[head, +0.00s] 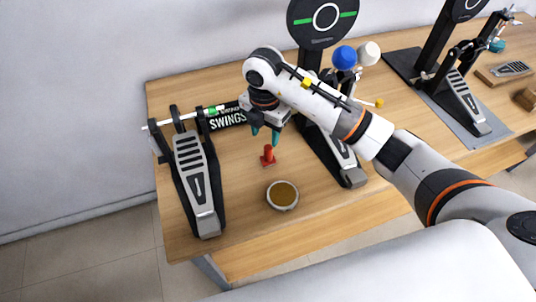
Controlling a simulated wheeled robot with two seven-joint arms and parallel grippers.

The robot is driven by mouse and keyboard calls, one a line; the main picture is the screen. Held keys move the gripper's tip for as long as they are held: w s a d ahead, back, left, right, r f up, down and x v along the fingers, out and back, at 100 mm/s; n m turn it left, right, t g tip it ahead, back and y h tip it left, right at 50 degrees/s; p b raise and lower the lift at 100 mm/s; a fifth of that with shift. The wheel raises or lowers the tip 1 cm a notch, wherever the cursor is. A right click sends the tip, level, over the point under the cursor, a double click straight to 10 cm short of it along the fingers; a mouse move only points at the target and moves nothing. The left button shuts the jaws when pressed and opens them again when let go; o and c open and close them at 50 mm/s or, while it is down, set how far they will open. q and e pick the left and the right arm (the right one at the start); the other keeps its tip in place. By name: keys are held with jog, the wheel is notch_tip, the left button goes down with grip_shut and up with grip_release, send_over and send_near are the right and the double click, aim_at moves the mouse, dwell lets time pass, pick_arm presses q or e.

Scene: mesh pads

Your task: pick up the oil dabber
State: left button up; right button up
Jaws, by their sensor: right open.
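The small red upright object on the wooden table, which I take for the oil dabber (268,156), stands just behind a round bowl (282,195) of brown contents. My right gripper (265,137) has teal-tipped fingers and hangs just above and slightly behind the red object in the picture. Its fingers are apart and hold nothing that I can see. I cannot tell the exact height of the fingertips over the object. My left gripper is not in view.
A silver drum pedal (196,180) stands left on the table (240,225). Another pedal (343,150) stands right, with a black round pad (322,22) behind.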

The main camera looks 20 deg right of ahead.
aim_at(268, 148)
notch_tip(268, 148, down, 4)
jog(key=shift+f+p, duration=0.1)
jog(key=shift+p, duration=0.4)
jog(key=f+p, duration=0.1)
jog(key=f, duration=0.1)
jog(key=d+f+p, duration=0.1)
jog(key=f, duration=0.1)
jog(key=shift+w+f, duration=0.1)
jog(key=shift+f, duration=0.55)
grip_shut()
notch_tip(268, 148, up, 9)
jog(key=shift+w+a+f+b, duration=0.1)
jog(key=shift+b, duration=1.1)
jog(key=shift+r, duration=0.65)
